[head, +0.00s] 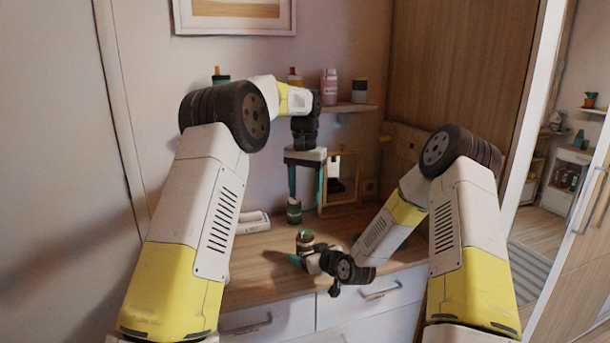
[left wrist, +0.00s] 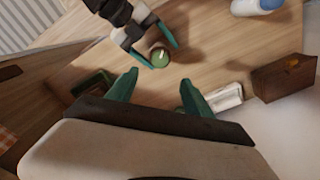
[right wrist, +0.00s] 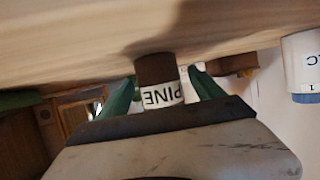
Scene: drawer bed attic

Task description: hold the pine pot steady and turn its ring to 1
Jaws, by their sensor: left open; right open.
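The pine pot stands upright on the wooden desk, small in the head view (head: 304,241). The right wrist view, which is upside down, shows its brown body and white PINE label (right wrist: 162,93). From above, the left wrist view shows its round green top (left wrist: 160,57) with a pale mark; I cannot read any ring number. My right gripper (head: 304,259) is open low at the desk, its fingers on either side of the pot (right wrist: 163,88); contact is not clear. My left gripper (head: 306,190) is open and empty, pointing down above and behind the pot (left wrist: 157,92).
A green jar with a pale band (head: 293,211) stands behind the pot. A white device (head: 254,222) lies to the left. A framed mirror (head: 341,180) stands behind. The left wrist view shows a brown box (left wrist: 285,79) and a white-and-blue bottle (left wrist: 256,6). A wall shelf (head: 352,108) holds bottles.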

